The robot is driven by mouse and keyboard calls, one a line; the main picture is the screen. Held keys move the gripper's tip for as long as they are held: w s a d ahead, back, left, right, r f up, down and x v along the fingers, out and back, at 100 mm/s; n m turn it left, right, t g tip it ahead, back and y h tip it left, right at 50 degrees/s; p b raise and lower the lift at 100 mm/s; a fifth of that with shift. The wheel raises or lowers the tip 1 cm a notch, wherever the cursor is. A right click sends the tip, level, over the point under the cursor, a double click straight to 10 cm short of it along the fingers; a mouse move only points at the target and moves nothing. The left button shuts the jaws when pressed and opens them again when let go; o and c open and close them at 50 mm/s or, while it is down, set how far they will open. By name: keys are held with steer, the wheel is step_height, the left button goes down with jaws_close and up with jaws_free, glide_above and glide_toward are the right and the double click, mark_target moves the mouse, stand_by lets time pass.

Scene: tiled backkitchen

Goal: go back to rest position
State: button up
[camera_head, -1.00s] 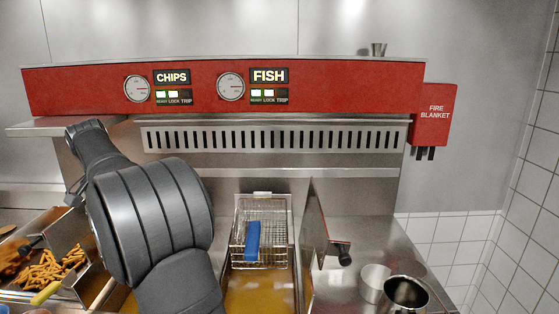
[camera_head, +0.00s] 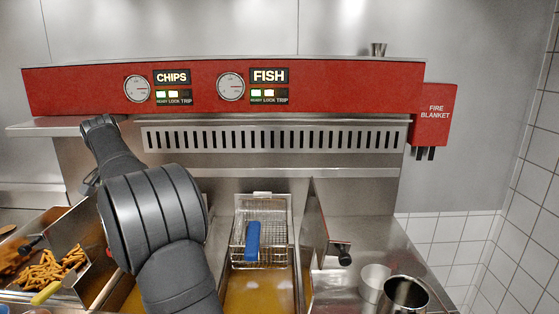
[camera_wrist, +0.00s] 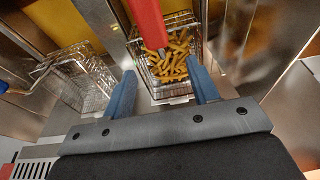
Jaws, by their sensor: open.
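My gripper (camera_wrist: 163,88) shows in the wrist view with its two blue fingers wide apart and nothing held between them. Beyond the fingers is a wire basket (camera_wrist: 192,30) of chips (camera_wrist: 172,62); its red handle (camera_wrist: 148,22) reaches toward the top of the picture. The fingers appear apart from the handle. In the head view my black arm stands over the left fryer and hides my gripper and most of that basket.
A second wire basket (camera_head: 280,236) with a blue handle (camera_head: 252,242) sits at the right fryer; it also shows in the wrist view (camera_wrist: 80,75). A tray of chips (camera_head: 50,268) lies left. A metal divider (camera_head: 314,225) and metal pot (camera_head: 404,294) stand right.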

steer(key=shift+w+f, duration=0.25)
steer(key=shift+w, duration=0.85)
step_height(320, 180, down, 4)
steer(key=shift+f, duration=0.2)
steer(key=shift+v, duration=2.75)
steer(key=shift+f, duration=0.15)
